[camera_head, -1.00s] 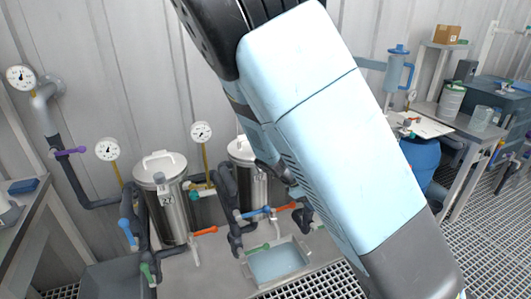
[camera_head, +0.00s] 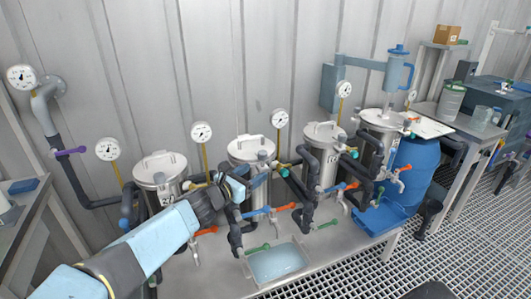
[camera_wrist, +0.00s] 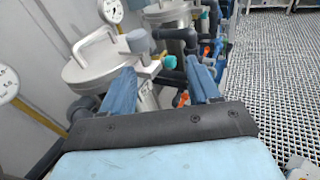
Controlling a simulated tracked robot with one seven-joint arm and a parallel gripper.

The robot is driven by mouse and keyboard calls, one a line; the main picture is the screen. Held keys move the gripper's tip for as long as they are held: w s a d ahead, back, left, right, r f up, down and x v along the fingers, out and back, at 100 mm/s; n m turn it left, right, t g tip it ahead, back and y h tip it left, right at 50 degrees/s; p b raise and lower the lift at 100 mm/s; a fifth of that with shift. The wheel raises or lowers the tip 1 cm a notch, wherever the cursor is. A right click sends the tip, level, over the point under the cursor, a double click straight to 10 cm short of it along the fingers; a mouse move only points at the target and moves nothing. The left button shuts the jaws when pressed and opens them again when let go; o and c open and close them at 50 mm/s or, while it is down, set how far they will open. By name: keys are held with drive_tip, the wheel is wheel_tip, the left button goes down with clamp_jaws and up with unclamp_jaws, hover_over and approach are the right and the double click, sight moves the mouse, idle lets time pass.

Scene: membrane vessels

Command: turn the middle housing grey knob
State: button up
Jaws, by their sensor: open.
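Several steel housings with round lids stand in a row along the wall, so which one counts as the middle is not plain. My gripper (camera_head: 238,182) is at the front of the second housing from the left (camera_head: 259,192). A grey knob (camera_wrist: 140,42) stands at the edge of the nearest lid in the wrist view, beyond my fingertips (camera_wrist: 162,80) and nearer the left one. A small grey piece, probably this knob (camera_head: 262,155), shows on the second housing in the head view. My gripper is open and empty, with its two blue fingers apart.
Gauges on yellow stems (camera_head: 201,133), dark pipes (camera_head: 307,188) and red-orange handles (camera_head: 286,207) crowd around the housings. A basin of bluish liquid (camera_head: 278,262) lies in front. A blue barrel (camera_head: 415,170) and a side table stand at the right.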

sight(265, 151)
drive_tip(key=shift+n+t+y, duration=0.3)
drive_tip(key=shift+n+t, duration=0.4)
drive_tip(key=x, duration=0.3)
drive_tip(key=a+r+x, duration=0.1)
drive_tip(key=x, duration=0.3)
drive_tip(key=w+a+x, duration=0.1)
drive_tip(key=x, duration=0.3)
drive_tip(key=shift+w+d+r, duration=0.1)
drive_tip(key=shift+w+r, duration=0.05)
drive_tip(key=shift+r, duration=0.15)
drive_tip(key=shift+c, duration=0.3)
drive_tip(key=c, duration=0.9)
